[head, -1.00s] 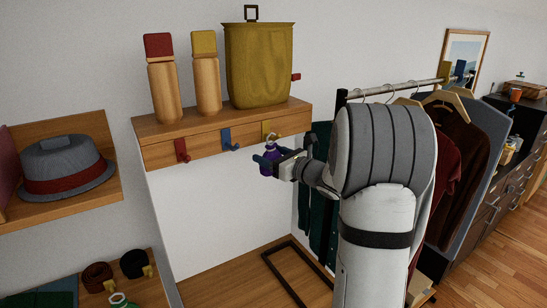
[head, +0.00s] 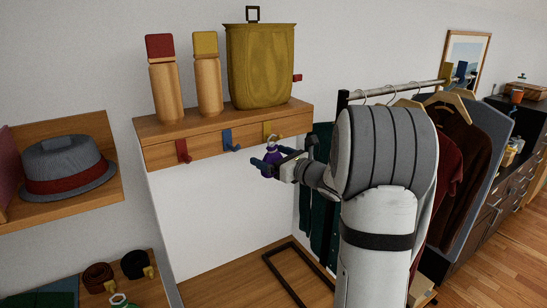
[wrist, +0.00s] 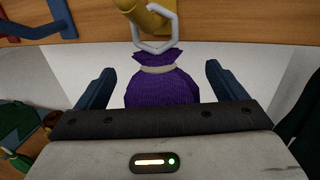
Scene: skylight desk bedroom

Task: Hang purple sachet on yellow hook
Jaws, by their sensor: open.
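The purple sachet (wrist: 160,86) has a pale tie and a grey metal loop (wrist: 156,40) at its top. In the wrist view the loop is around the yellow hook (wrist: 150,16), and the sachet hangs below it. In the head view the yellow hook (head: 268,130) is the rightmost on the wooden rail, with the sachet (head: 272,157) just below it, partly hidden by my gripper. My gripper (wrist: 160,82) is open, its blue fingers on either side of the sachet with a visible gap at each side.
A red hook (head: 182,151) and a blue hook (head: 229,140) are to the left on the same rail. A yellow bag (head: 260,65) and two wooden bottles stand on the shelf above. A clothes rack (head: 390,92) with garments is close on the right.

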